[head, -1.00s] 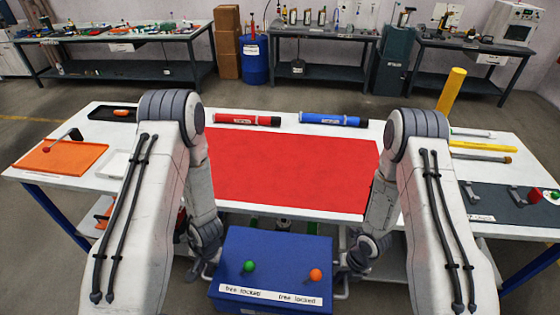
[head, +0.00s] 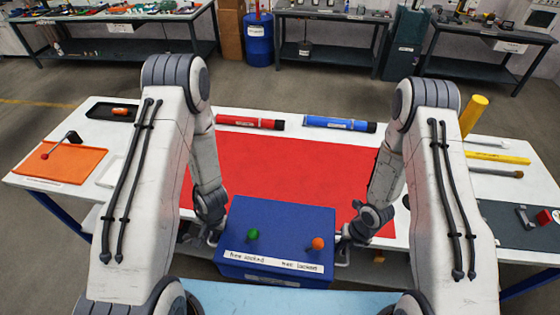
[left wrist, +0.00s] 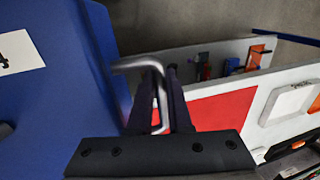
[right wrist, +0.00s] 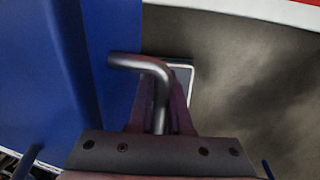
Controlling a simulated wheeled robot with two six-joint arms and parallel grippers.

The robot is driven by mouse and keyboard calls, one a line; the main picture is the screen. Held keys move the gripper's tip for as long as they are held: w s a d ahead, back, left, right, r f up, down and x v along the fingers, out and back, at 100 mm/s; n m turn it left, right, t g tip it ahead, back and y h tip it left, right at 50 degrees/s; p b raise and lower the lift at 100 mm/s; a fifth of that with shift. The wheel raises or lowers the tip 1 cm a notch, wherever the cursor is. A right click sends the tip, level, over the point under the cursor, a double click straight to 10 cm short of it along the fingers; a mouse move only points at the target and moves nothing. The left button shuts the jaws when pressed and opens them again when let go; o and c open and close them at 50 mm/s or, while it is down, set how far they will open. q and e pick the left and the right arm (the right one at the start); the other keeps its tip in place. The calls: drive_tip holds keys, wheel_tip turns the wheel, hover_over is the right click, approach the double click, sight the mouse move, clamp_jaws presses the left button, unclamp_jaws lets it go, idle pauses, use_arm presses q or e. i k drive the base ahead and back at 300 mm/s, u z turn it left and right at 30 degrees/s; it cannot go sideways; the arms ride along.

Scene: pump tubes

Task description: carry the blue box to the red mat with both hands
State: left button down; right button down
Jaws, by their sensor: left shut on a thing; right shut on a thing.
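The blue box (head: 278,225) has a green knob and an orange knob on its front label side. It is held up at the near edge of the white table, and in the head view its top overlaps the near part of the red mat (head: 290,165). My left gripper (head: 212,236) is shut on the metal handle (left wrist: 158,95) on the box's left side. My right gripper (head: 346,238) is shut on the metal handle (right wrist: 140,63) on the right side. The mat also shows in the left wrist view (left wrist: 222,108). The box's underside is hidden.
A red tube (head: 248,122) and a blue tube (head: 340,124) lie behind the mat. An orange tray (head: 62,164) is on the table's left, and a dark mat (head: 518,224) with parts is on the right. The mat's visible surface is clear.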

sight(285, 186)
drive_tip(key=i, duration=1)
